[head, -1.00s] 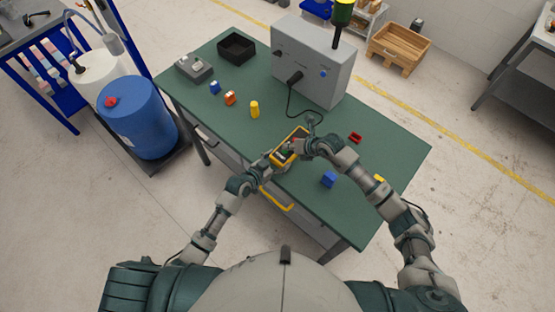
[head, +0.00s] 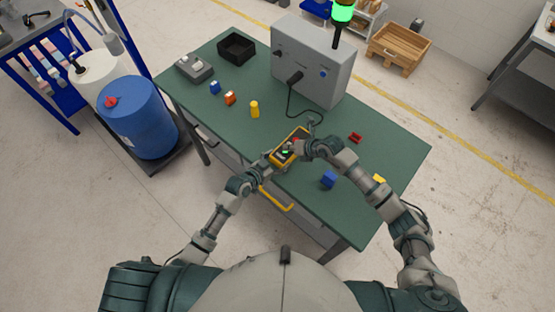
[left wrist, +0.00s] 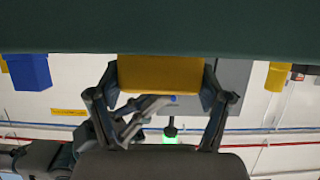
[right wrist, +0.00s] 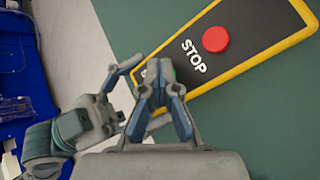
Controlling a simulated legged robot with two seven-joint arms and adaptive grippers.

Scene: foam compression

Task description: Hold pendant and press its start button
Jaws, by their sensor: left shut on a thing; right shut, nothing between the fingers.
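The pendant (right wrist: 252,32) has a black face, a yellow rim and a red STOP button (right wrist: 215,40) in the right wrist view. In the head view the pendant (head: 299,133) is at the table's near edge. My left gripper (head: 271,159) is shut on its near end; the left wrist view shows the yellow body (left wrist: 160,73) between the fingers. My right gripper (right wrist: 163,88) is shut and empty, its fingertips over the pendant's face at the green start button (right wrist: 169,69), which they partly hide. I cannot tell whether they touch it.
A grey machine (head: 312,62) with a brightly lit green beacon (head: 343,12) stands at the back of the green table (head: 205,118). A cable runs from it towards the pendant. A blue block (head: 329,179) and a red part (head: 356,138) lie to the right.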

